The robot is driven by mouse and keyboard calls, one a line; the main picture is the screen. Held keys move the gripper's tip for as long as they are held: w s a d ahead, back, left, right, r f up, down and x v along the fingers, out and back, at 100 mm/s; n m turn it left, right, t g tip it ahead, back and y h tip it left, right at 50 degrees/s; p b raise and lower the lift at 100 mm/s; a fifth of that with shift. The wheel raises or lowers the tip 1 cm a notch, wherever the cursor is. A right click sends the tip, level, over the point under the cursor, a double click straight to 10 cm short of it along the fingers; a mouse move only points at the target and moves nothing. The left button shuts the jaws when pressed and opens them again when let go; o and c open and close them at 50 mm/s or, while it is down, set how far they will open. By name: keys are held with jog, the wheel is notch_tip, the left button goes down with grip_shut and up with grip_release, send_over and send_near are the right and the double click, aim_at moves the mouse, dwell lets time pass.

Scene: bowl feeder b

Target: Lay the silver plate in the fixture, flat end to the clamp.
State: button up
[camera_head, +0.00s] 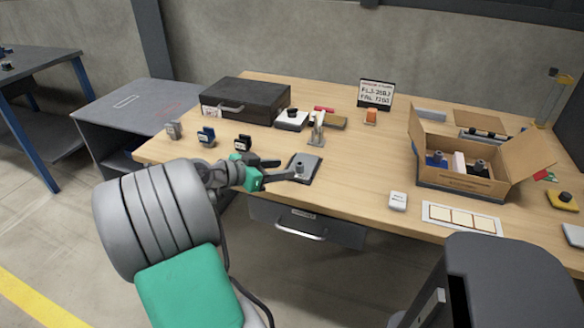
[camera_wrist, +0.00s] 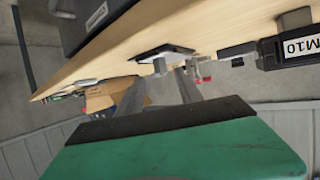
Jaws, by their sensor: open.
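A silver-grey plate (camera_head: 308,161) with a small upright knob (camera_head: 299,170) lies flat on a dark base near the front edge of the table. A silver upright clamp (camera_head: 317,129) stands just behind it. I cannot tell which end of the plate is flat. My gripper (camera_head: 289,171) is open and reaches in from the left, its fingertips close to the knob. In the wrist view the knob (camera_wrist: 159,67) shows just beyond and between the open fingers (camera_wrist: 164,84), in front of a dark plate-like shape (camera_wrist: 163,51). I cannot tell whether the fingers touch it.
A black case (camera_head: 245,100) and a white block with a black knob (camera_head: 291,119) stand behind. An open cardboard box (camera_head: 460,180) and a white block (camera_head: 398,201) are to the right. Bare tabletop lies between plate and box.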

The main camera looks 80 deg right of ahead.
jog(key=w+a+f+n+t+y, duration=0.3)
jog(key=w+a+n+t, duration=0.25)
jog(key=w+a, duration=0.6)
jog(key=w+a+f+n+t+y, duration=0.2)
jog(key=w+a+n+t, duration=0.2)
jog(key=w+a+n, duration=0.55)
jog(key=s+a+f+n+y, duration=0.1)
jog(key=a+n+y, duration=0.2)
jog(key=a, duration=1.1)
jog(key=s+a+f+n+y, duration=0.1)
jog(key=a+n+y, duration=0.2)
jog(key=a+n, duration=0.4)
jog(key=a, duration=0.7)
jog(key=shift+s+f+t, duration=0.35)
jog(key=shift+f, duration=0.05)
